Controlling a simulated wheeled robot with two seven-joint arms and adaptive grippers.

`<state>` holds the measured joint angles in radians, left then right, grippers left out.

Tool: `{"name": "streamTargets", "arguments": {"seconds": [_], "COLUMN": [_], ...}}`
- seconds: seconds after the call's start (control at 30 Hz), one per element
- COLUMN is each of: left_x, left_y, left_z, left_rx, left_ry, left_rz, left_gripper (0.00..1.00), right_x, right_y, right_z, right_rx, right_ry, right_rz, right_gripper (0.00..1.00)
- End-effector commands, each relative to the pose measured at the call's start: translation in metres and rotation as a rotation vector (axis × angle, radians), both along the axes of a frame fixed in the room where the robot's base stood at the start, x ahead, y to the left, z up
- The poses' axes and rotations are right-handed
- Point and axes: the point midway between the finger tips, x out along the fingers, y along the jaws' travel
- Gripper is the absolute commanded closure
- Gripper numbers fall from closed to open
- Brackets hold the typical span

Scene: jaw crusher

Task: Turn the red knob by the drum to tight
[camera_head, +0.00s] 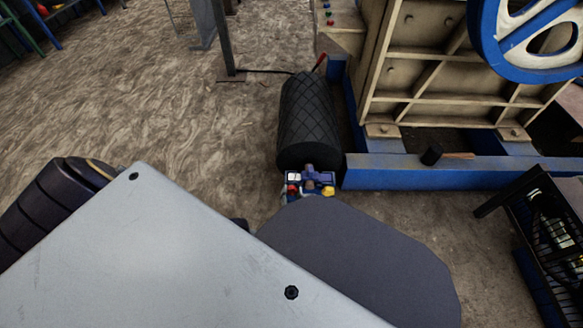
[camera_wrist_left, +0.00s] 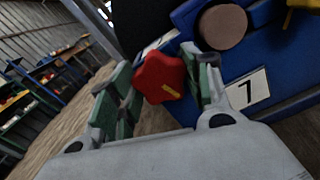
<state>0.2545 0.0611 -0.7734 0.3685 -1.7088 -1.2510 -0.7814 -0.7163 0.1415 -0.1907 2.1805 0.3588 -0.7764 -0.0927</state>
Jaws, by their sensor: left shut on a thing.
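The red knob (camera_wrist_left: 158,75) is star-shaped with a yellow mark, on the face of a blue box (camera_wrist_left: 262,50) in the left wrist view. The fingers of my left gripper (camera_wrist_left: 160,82) stand on both sides of the knob and are shut on it. The head view shows the knob (camera_head: 292,189) small, on the front of the box (camera_head: 318,177), at the near end of the black drum (camera_head: 308,120). In the head view my left gripper is mostly hidden behind my grey arm parts. My right gripper is not in view.
A blue beam (camera_head: 450,173) and a large beige ribbed machine (camera_head: 430,65) stand right of the drum. A brown round button (camera_wrist_left: 223,26) and a "7" plate (camera_wrist_left: 246,90) are beside the knob. A dark rack (camera_head: 545,225) stands at right. Floor at left is open.

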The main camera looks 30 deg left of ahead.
Motion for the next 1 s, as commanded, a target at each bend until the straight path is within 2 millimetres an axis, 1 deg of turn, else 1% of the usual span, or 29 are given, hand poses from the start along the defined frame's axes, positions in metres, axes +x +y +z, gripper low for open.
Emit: {"name": "streamTargets", "arguments": {"seconds": [0.5, 0.8, 1.0], "left_x": [-0.0003, 0.0001, 0.0003], "left_y": [-0.0008, -0.0014, -0.0018], "left_z": [-0.0009, -0.0013, -0.0014], "left_rx": [0.352, 0.546, 0.641], "left_ry": [0.216, 0.336, 0.393], "left_rz": [-0.001, -0.001, -0.001], "left_gripper": [0.75, 0.75, 0.75], "right_x": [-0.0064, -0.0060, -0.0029], "right_y": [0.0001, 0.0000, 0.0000], "right_z": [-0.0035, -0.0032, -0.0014], "right_rx": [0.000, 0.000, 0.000], "right_ry": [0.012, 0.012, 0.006], "right_rz": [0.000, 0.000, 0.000], "right_gripper": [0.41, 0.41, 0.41]}}
